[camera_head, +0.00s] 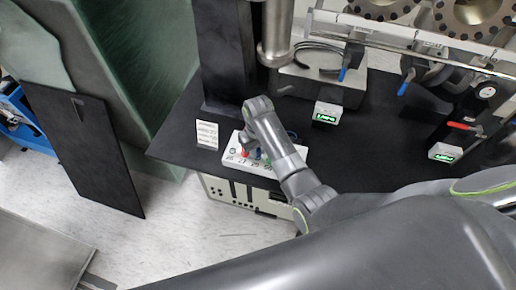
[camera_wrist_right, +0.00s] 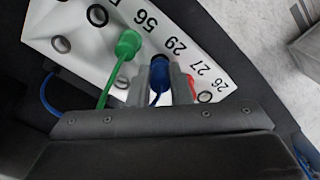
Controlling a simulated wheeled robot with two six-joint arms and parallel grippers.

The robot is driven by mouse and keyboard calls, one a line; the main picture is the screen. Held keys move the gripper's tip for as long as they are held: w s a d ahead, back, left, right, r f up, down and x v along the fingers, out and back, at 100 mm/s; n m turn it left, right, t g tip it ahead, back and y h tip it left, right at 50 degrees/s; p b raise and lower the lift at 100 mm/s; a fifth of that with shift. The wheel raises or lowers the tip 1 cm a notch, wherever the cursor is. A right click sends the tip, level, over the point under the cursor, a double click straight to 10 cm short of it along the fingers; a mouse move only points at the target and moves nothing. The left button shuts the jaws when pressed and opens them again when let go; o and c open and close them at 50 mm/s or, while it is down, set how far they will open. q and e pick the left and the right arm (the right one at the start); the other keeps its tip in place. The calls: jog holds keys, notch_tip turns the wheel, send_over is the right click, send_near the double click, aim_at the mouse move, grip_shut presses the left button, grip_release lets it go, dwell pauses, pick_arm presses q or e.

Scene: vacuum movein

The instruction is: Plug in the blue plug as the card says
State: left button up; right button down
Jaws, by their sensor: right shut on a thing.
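A white socket panel (camera_head: 232,157) lies on the black table; in the wrist view its face (camera_wrist_right: 112,35) carries ringed holes and the numbers 56, 29, 27 and 26. My right gripper (camera_wrist_right: 160,82) is shut on the blue plug (camera_wrist_right: 158,68), at the panel near the number 29. Whether the plug's tip is inside a hole is hidden. A green plug (camera_wrist_right: 128,45) with a green cable stands left of the fingers. A red part (camera_wrist_right: 191,88) shows right of them. A white card (camera_head: 207,134) with unreadable print stands left of the panel. My left gripper is out of view.
A dark post (camera_head: 222,55) rises behind the panel. Blue-handled and red-handled valves and two boxes with green displays (camera_head: 327,112) (camera_head: 445,152) stand to the right. A beige unit (camera_head: 232,194) is below the table edge. Bare black table (camera_head: 175,142) lies left of the card.

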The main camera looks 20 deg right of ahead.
jog(key=shift+f+b, duration=0.3)
jog(key=shift+f, duration=0.35)
jog(key=c, duration=1.3)
grip_release()
jog(key=shift+o, duration=0.2)
jog(key=shift+r, duration=0.15)
notch_tip(320, 180, up, 7)
jog(key=shift+f+b, duration=0.2)
jog(key=shift+b, duration=0.7)
notch_tip(320, 180, up, 5)
jog(key=p, duration=0.3)
jog(key=shift+r, duration=0.1)
